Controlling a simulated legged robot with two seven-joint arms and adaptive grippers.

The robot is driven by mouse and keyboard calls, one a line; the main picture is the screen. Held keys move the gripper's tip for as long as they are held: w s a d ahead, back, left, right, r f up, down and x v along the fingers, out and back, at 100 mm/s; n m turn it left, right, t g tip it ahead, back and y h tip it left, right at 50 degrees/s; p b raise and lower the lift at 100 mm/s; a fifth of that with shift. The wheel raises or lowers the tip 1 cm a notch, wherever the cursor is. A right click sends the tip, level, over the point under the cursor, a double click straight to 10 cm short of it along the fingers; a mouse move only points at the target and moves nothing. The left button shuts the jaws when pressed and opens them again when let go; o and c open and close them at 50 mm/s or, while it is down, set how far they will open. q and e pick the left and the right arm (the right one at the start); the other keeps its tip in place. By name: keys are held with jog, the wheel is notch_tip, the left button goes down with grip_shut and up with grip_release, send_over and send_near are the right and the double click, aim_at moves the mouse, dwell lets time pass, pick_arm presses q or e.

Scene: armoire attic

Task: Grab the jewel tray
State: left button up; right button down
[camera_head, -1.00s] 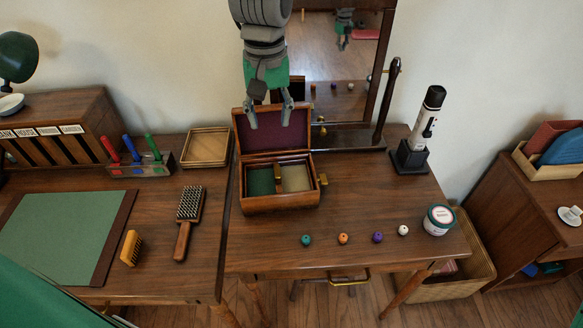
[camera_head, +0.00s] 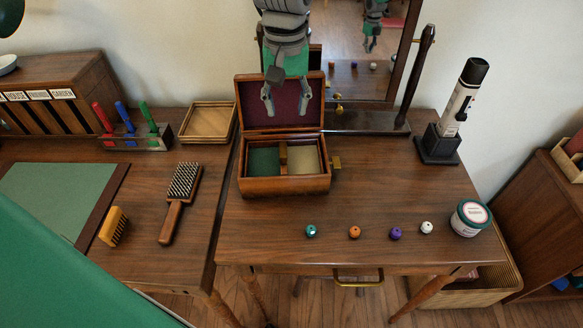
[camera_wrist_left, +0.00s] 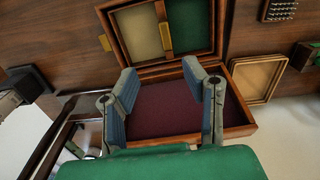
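An open wooden jewel box (camera_head: 285,186) stands on the desk, its lid (camera_head: 250,110), lined in dark purple, raised at the back. Inside lies a tray with a green compartment (camera_head: 263,161), a cream compartment (camera_head: 304,160) and a tan upright piece (camera_head: 283,155) between them. My left gripper (camera_head: 286,103) is open and empty, in front of the lid lining and above the tray. In the left wrist view the open fingers (camera_wrist_left: 163,80) lie over the lid lining, with the compartments beyond their tips. My right gripper is not in view.
An empty wooden tray (camera_head: 208,122) lies left of the box. Several beads (camera_head: 355,232) and a jar (camera_head: 470,218) line the front. A brush (camera_head: 181,195) lies left.

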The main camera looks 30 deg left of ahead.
aim_at(284, 150)
pick_arm(q)
jog(key=f, duration=0.3)
jog(key=f+b, duration=0.1)
jog(key=f, duration=0.2)
jog(key=a+f, duration=0.1)
jog(key=f, duration=0.1)
jog(key=shift+f+b, duration=0.3)
jog(key=shift+f, duration=0.1)
jog(key=shift+d+f, duration=0.25)
jog(key=shift+f, duration=0.1)
jog(key=shift+s+a+f, duration=0.15)
jog(key=shift+f, duration=0.15)
jog(key=f, duration=0.1)
jog(key=f+b, duration=0.1)
jog(key=f, duration=0.2)
jog(key=shift+s+a+f, duration=0.2)
jog(key=shift+a+f, duration=0.1)
jog(key=shift+f, duration=0.05)
jog(key=shift+d, duration=0.35)
jog(key=shift+d+r, duration=0.1)
jog(key=shift+d, duration=0.05)
jog(key=shift+c, duration=0.8)
jog(key=shift+d, duration=0.1)
jog(key=c, duration=0.7)
grip_shut()
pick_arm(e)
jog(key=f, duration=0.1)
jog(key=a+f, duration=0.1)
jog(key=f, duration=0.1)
